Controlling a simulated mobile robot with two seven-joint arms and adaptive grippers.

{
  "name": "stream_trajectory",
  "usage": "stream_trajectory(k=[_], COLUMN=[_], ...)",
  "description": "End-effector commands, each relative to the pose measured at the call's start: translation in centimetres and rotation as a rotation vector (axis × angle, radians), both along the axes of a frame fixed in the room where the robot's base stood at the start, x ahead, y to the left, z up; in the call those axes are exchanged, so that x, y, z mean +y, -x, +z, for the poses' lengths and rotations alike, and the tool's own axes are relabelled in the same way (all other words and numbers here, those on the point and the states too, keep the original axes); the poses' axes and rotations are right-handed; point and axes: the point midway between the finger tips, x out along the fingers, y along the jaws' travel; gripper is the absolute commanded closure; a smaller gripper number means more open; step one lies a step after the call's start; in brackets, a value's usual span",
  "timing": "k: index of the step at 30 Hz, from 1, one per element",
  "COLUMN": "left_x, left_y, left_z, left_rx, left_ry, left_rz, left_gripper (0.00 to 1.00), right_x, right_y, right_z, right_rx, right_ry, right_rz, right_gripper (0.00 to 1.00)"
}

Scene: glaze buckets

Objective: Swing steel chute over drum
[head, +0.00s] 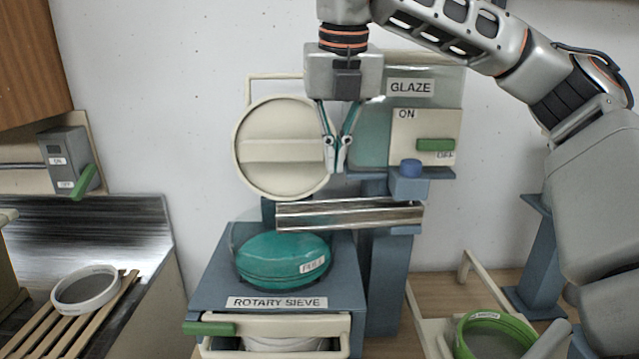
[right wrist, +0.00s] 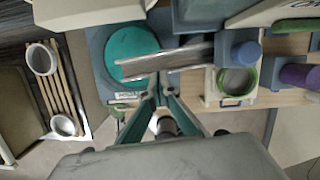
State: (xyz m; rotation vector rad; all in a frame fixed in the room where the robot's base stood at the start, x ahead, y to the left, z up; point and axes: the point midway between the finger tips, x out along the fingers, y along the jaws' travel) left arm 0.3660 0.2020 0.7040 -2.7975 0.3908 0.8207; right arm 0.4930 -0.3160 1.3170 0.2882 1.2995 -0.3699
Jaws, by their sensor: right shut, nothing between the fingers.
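The steel chute (head: 350,214) is a shiny trough running left from a blue post with a blue knob (head: 411,168). The teal round drum (head: 283,262) with a FULL label sits on the rotary sieve, lower left of the chute. In the right wrist view, the chute (right wrist: 185,57) crosses the lower part of the teal drum (right wrist: 132,45). My right gripper (head: 337,168) points down, shut and empty, above the chute in the head view. Whether its tips touch the chute I cannot tell. My left gripper is in neither view.
A round cream disc (head: 280,149) stands behind the gripper. The GLAZE panel has a green ON/OFF lever (head: 436,145). A green-rimmed bucket (head: 495,335) stands lower right. A white ring-shaped sieve (head: 87,291) lies on wooden slats at left. The sieve's front has a green handle (head: 209,328).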

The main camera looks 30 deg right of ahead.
Motion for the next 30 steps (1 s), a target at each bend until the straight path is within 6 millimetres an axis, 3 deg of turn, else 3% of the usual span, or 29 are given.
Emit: stream_trajectory(k=[15,21,30], left_x=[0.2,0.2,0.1], left_y=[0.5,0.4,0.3], left_z=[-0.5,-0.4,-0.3], left_rx=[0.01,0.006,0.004], left_ry=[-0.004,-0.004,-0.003], left_rz=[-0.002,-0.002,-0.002], left_gripper=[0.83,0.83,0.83], right_x=[-0.8,-0.9,-1.0], right_y=[-1.8,-2.1,-2.2], right_z=[-7.9,-9.2,-9.4], right_rx=[0.006,0.004,0.004], right_ry=[0.0,-0.001,-0.001], right_rz=[-0.003,-0.002,-0.003], right_gripper=[1.0,1.0,1.0])
